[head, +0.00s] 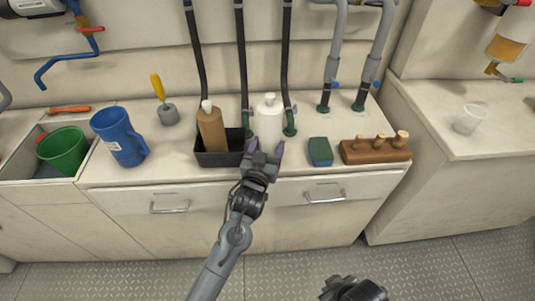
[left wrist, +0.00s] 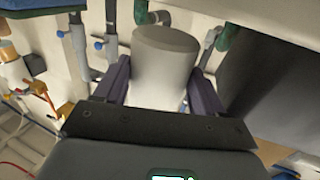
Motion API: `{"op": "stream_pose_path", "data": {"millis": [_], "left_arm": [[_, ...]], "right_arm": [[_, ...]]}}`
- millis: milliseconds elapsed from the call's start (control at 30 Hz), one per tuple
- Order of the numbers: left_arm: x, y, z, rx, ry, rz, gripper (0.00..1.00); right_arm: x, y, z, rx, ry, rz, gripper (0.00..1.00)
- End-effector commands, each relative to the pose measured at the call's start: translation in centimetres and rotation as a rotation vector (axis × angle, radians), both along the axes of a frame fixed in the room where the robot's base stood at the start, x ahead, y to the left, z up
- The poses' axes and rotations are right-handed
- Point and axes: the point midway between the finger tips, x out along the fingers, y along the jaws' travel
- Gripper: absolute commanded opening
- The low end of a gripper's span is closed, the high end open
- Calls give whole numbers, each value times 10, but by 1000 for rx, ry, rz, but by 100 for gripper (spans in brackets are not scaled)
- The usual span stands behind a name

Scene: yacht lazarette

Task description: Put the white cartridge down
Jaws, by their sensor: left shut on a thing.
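The white cartridge (head: 269,120) is a pale bottle-like cylinder with a narrower cap, upright in the head view over the middle of the counter. My left gripper (head: 266,149) is shut on it from the front, one finger on each side. In the left wrist view the cartridge (left wrist: 164,68) sits between the two dark fingers (left wrist: 160,88), its flat grey end showing. I cannot tell whether its base touches the counter. A dark part of my right arm (head: 352,289) shows at the bottom edge; its fingers are not clear.
A black tray (head: 218,160) holding a brown bottle (head: 211,128) stands just left of the cartridge. Hoses (head: 287,70) rise behind it. A green-topped blue block (head: 320,152) and a wooden peg rack (head: 375,151) stand to the right. A blue jug (head: 117,135) stands further left.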

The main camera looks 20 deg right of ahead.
Motion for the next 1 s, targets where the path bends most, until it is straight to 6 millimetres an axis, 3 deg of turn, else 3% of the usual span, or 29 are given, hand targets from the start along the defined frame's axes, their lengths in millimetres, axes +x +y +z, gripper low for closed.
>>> {"op": "stream_pose_path", "data": {"millis": [133,633,667,700,1000], "left_arm": [[0,0,-22,1,1,1,38],[0,0,-29,-1,1,0,38],[0,0,-29,-1,1,0,71],[0,0,-28,0,0,0,77],[0,0,-28,0,0,0,80]], "right_arm": [[0,1,-10,3,0,-2,0],[0,2,-12,8,0,-5,0],[0,2,-12,8,0,-5,0],[0,2,-11,8,0,-5,0],[0,0,-11,1,0,-1,0]]}}
